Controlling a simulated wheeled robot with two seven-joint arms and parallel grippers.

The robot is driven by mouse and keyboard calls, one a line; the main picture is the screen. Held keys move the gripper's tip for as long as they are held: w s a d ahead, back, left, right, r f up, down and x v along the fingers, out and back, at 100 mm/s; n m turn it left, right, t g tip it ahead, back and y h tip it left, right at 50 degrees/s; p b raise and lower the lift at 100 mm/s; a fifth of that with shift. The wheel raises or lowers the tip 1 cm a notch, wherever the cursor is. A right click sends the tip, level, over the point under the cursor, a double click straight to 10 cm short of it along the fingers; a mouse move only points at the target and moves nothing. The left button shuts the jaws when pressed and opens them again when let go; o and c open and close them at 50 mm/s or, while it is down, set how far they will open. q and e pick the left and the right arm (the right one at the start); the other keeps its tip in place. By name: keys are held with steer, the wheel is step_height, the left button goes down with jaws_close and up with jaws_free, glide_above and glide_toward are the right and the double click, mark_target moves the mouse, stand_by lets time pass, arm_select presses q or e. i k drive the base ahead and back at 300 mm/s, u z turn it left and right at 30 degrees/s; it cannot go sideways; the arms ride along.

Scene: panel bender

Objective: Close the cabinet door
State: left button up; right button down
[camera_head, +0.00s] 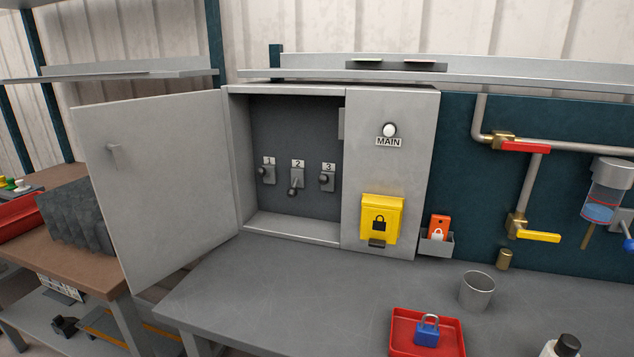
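The grey cabinet (338,94) stands at the back of the grey bench. Inside are three numbered switches, labelled 1 (267,174), 2 (296,183) and 3 (327,179). The lever of switch 2 points down. Neither of my grippers is in view.
A red tray (400,343) with a blue padlock (427,331), a grey cup (477,290) and a bottle (566,346) stand at the front right of the bench (300,295). The bench before the cabinet is clear. A brown table (100,265) is at left.

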mark_target(172, 203)
steer(key=u, duration=2.3)
steer(key=i, duration=3)
steer(key=z, duration=3.85)
steer(key=i, duration=0.5)
steer(key=z, duration=0.05)
